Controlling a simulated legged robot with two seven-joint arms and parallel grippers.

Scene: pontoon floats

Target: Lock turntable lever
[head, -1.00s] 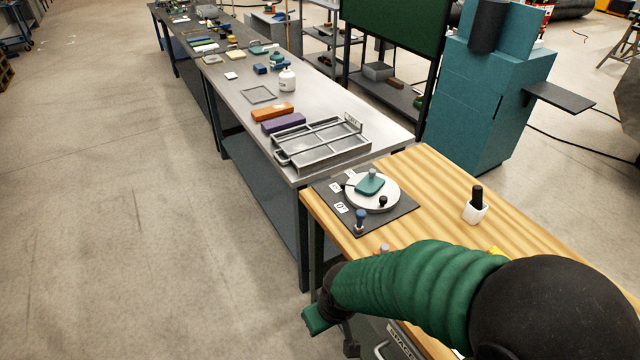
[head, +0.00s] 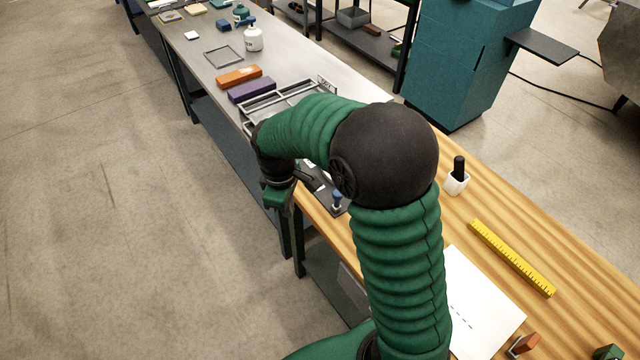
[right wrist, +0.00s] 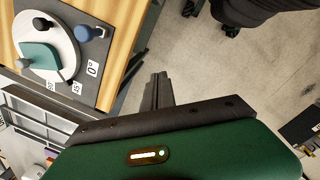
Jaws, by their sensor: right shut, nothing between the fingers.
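The turntable is a pale round disc (right wrist: 62,42) on a dark plate (right wrist: 105,58) with angle labels, in the right wrist view. A teal piece (right wrist: 38,56) and a black knob (right wrist: 42,24) are on the disc. A blue-topped lever knob (right wrist: 83,33) stands at the plate's corner by the 0° label; it also shows in the head view (head: 337,199). My right arm hides most of the disc in the head view. My right gripper (right wrist: 158,88) is shut and empty, apart from the plate and off the wooden table's edge. My left gripper is not in view.
A metal bench with a purple block (head: 252,90), an orange block (head: 239,76) and a wire-framed tray (right wrist: 38,122) adjoins the wooden table. Open floor is left.

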